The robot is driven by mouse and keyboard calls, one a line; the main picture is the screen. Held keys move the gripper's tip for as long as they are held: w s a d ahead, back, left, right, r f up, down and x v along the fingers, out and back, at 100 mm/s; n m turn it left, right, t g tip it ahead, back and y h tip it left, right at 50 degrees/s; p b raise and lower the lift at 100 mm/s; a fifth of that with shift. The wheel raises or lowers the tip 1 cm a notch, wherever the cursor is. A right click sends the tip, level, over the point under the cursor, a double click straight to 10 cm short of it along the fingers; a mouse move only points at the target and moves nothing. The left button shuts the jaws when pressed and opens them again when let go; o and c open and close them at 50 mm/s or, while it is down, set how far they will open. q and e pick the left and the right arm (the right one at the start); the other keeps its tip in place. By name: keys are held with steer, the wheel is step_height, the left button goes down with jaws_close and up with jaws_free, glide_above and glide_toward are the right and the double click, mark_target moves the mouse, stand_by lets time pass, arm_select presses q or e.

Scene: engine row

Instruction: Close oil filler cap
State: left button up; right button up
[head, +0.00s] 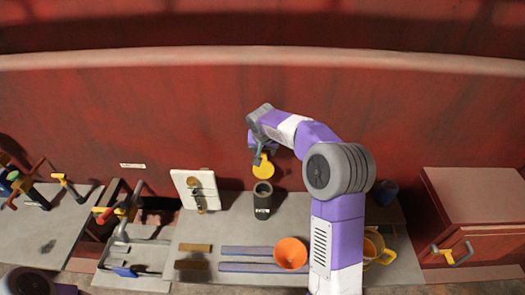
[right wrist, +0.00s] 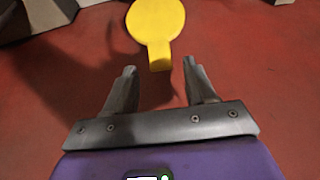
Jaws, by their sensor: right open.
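The oil filler is a short dark neck (head: 262,207) with a light label, standing on the grey bench, its round mouth uncovered. The yellow cap (head: 265,171) is tilted up behind the mouth, open. In the right wrist view the cap (right wrist: 156,20) is a yellow disc with a short tab pointing toward my gripper. My right gripper (head: 257,158) is at the cap's upper edge in the head view. In the right wrist view its two fingers (right wrist: 160,74) are apart, with the tab end just ahead between them and nothing held. My left gripper is not in view.
A white panel with a latch (head: 190,187) stands left of the filler. An orange cup (head: 290,253), blue strips (head: 245,251) and brown blocks (head: 192,265) lie in front. A yellow pitcher (head: 378,250) is right of my arm. The red wall (head: 120,110) rises behind.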

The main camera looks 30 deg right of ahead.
mark_target(263, 152)
steer(key=shift+x, duration=1.55)
steer(key=shift+w, duration=0.1)
jaws_close()
